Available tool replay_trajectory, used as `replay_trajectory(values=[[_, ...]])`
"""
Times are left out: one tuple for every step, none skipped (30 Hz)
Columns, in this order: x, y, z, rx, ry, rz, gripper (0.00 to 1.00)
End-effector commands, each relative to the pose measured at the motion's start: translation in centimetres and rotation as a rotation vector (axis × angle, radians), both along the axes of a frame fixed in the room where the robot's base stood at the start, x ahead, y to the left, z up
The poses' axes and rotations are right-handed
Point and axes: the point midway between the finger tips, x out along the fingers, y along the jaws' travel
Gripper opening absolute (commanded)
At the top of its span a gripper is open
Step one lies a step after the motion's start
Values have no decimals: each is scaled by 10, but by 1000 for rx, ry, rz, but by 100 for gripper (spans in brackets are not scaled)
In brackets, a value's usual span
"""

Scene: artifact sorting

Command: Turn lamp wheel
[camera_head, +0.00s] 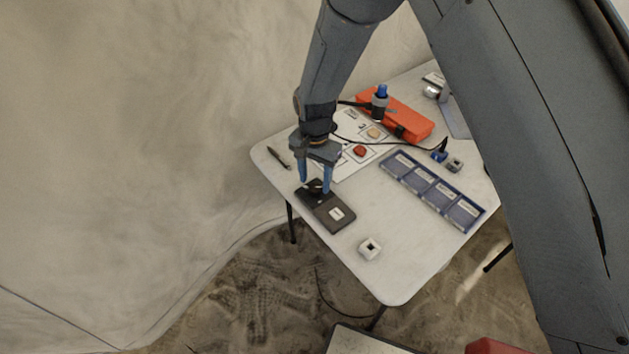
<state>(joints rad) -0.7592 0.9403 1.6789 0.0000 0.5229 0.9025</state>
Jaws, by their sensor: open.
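A dark flat box (341,223) with a small white label lies at the left front part of the white table (385,275). My gripper (315,187) points down over the box's far left end. Its two blue fingers are apart, one on each side of a small dark round part, which may be the lamp wheel. The fingers partly hide this part. I cannot tell whether they touch it. No lamp can be made out for sure.
A blue four-part tray (430,189), an orange case (405,118), a white sheet (349,168) with small samples, and a small white block (369,249) are on the table. A dark pen-like tool (278,158) lies at left. Cables cross the back. The front of the table is mostly clear.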

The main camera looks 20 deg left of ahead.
Motion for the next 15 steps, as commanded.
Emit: replay_trajectory(values=[[0,0,-5,-1,1,0,49],[0,0,-8,-1,1,0,49],[0,0,-11,-1,1,0,49],[0,0,-14,-1,1,0,49],[0,0,-16,0,0,0,49],[0,0,-18,0,0,0,49],[0,0,-19,0,0,0,49],[0,0,-20,0,0,0,49],[0,0,-21,0,0,0,49],[0,0,-22,0,0,0,49],[0,0,-22,0,0,0,49],[0,0,-22,0,0,0,49],[0,0,-22,0,0,0,49],[0,0,-22,0,0,0,49],[0,0,-22,0,0,0,49]])
